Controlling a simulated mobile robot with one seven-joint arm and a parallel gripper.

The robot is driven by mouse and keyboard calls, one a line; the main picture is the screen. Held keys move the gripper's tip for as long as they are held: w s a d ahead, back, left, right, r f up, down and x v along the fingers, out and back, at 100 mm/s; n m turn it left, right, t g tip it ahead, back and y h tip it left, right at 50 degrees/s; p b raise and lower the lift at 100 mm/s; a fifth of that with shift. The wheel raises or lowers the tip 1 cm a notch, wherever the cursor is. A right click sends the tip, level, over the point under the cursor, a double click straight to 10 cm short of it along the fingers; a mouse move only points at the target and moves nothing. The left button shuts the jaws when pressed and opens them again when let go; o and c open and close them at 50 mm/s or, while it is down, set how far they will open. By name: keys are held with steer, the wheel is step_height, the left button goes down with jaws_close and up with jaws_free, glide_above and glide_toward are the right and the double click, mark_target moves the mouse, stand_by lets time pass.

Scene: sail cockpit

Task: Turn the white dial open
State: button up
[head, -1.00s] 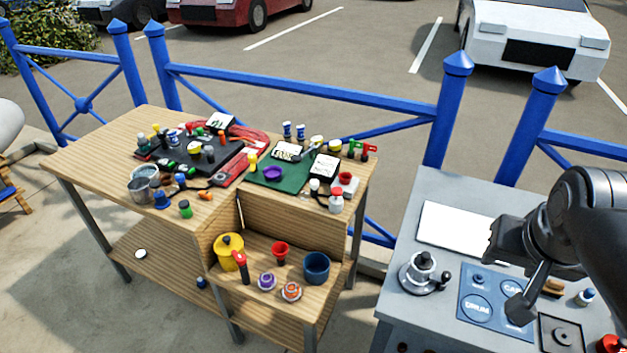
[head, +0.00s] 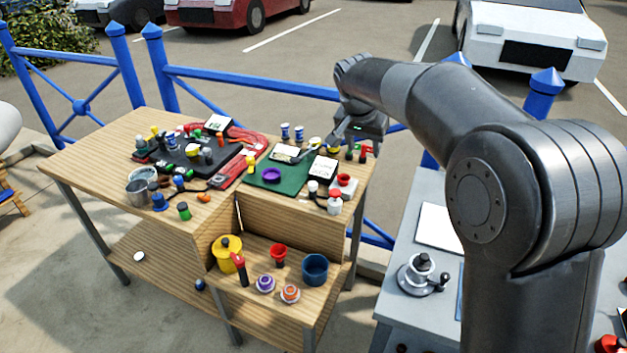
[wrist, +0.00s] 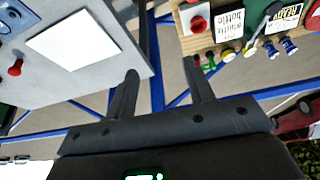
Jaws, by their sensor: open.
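I cannot tell for certain which piece is the white dial. A small white-topped knob (head: 313,186) stands at the front right of the wooden bench, left of a red-and-white fitting (head: 335,201). Behind them is a white block with a red top (head: 344,182), which also shows at the top of the wrist view (wrist: 195,18). My gripper (head: 345,134) is above the bench's back right corner, pointing down. In the wrist view my gripper (wrist: 160,82) is open and empty, its fingers wide apart over the gap between grey table and bench.
The grey table (head: 392,302) at right carries a white sheet (head: 436,228) and a winch-like drum (head: 418,272). The bench (head: 85,160) is crowded with small fittings. A blue fence (head: 250,82) runs behind. Red and green levers (head: 363,152) stand near my gripper.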

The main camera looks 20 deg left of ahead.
glide_toward(313, 183)
steer(key=shift+m, duration=0.3)
steer(key=x, duration=0.8)
steer(key=shift+f, duration=0.3)
steer(key=c, duration=1)
